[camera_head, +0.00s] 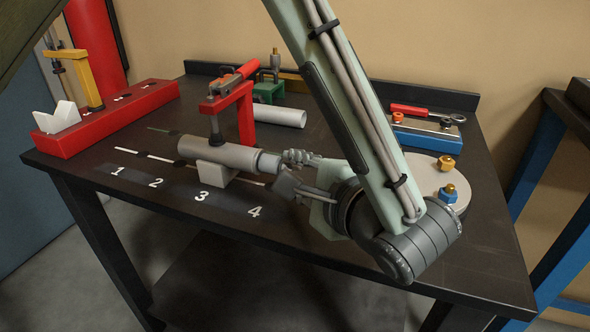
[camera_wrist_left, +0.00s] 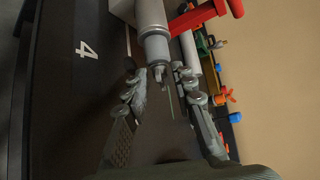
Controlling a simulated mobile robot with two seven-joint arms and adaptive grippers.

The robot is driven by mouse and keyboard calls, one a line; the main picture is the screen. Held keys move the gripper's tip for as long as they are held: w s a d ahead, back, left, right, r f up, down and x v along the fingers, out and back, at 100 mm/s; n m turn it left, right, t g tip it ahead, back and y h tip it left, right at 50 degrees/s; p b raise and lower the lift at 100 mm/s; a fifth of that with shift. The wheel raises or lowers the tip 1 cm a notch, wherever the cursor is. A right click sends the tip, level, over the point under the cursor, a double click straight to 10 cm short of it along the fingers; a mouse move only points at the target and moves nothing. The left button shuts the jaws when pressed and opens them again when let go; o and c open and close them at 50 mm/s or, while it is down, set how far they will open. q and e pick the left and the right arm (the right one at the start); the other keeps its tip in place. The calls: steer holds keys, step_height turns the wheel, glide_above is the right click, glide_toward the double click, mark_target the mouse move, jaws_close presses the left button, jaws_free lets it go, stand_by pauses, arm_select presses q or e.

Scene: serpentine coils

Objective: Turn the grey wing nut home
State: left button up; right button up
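A grey cylinder (camera_head: 225,154) lies level on a white block (camera_head: 213,173), under a red clamp (camera_head: 240,108), with its narrower end toward my left gripper. In the left wrist view, the stepped end of the cylinder (camera_wrist_left: 155,45) carries a small dark metal piece (camera_wrist_left: 158,72) with a thin pin. This may be the grey wing nut, but its wings are not clear. My left gripper (camera_head: 289,172) is open at that end. In the left wrist view its fingers (camera_wrist_left: 160,88) stand apart on either side of the pin, with no visible grip. My right gripper is not in view.
A red rack (camera_head: 110,118) stands at left. A white tube (camera_head: 278,116) lies behind the clamp. A round plate (camera_head: 455,200) with a brass nut (camera_head: 446,163) and a blue nut (camera_head: 448,194) is right of my arm.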

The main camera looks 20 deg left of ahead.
arm_select(q)
jaws_close()
stand_by(0.3)
steer(key=g, duration=0.1)
steer(key=m+g, duration=0.1)
steer(key=g, duration=0.1)
steer(key=shift+w+r+m+h, duration=0.2)
steer(key=shift+r+m+h, duration=0.05)
steer(key=shift+m+h, duration=0.15)
steer(key=m+g, duration=0.2)
steer(key=g, duration=0.1)
steer(key=shift+w+r+g+h, duration=0.15)
steer(key=shift+w+g+h, duration=0.15)
steer(key=m+g, duration=0.2)
steer(key=g, duration=0.1)
steer(key=shift+w+r, duration=0.1)
steer(key=shift+w, duration=0.3)
steer(key=m+g, duration=0.1)
steer(key=g, duration=0.2)
steer(key=shift+w+m+g, duration=0.25)
steer(key=shift+m+g, duration=0.05)
steer(key=shift+m, duration=0.1)
steer(key=shift+f+m+g, duration=0.25)
steer(key=shift+m+g, duration=0.05)
steer(key=shift+g, duration=0.2)
steer(key=shift+d, duration=0.1)
